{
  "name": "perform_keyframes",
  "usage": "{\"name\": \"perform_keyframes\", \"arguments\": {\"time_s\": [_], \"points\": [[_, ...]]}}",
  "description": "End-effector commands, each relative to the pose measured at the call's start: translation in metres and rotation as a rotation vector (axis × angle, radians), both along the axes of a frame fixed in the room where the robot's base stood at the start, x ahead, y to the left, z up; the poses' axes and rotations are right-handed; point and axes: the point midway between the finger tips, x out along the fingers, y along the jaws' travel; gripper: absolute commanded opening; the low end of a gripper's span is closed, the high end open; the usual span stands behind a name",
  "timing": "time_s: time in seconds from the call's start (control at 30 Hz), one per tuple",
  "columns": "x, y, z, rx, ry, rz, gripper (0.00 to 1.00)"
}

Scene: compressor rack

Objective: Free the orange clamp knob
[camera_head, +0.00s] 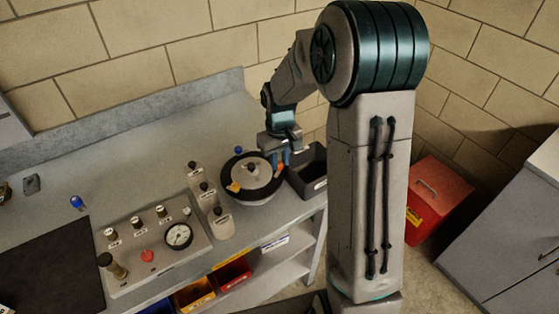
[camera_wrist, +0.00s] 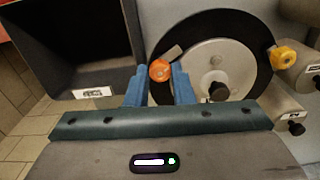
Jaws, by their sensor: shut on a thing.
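The orange clamp knob (camera_wrist: 160,70) sits at the rim of a round black-edged disc with a pale metal centre (camera_wrist: 205,68). My gripper (camera_wrist: 160,84) has its two blue fingers on either side of the knob and is shut on it. In the head view my gripper (camera_head: 280,158) reaches down at the right edge of the disc (camera_head: 262,176), and its fingers mostly hide the knob there. A second, yellow-orange knob (camera_wrist: 284,58) sits on the opposite rim, and it also shows in the head view (camera_head: 233,187). A dark central knob (camera_wrist: 217,91) stands on the disc.
An open dark bin (camera_head: 308,172) stands close to the right of the disc and my gripper. A control panel with a gauge (camera_head: 179,236) lies further left. A red box (camera_head: 436,198) is on the floor.

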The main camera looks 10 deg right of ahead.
Motion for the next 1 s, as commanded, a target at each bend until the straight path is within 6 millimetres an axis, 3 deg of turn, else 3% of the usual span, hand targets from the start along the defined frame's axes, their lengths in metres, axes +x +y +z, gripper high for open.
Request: {"name": "perform_keyframes", "arguments": {"time_s": [0.5, 1.0], "points": [[0.001, -0.0002, 0.0013, 0.0, -0.003, 0.398, 0.0], [0.0012, 0.0002, 0.0014, 0.0, -0.004, 0.516, 0.0]]}}
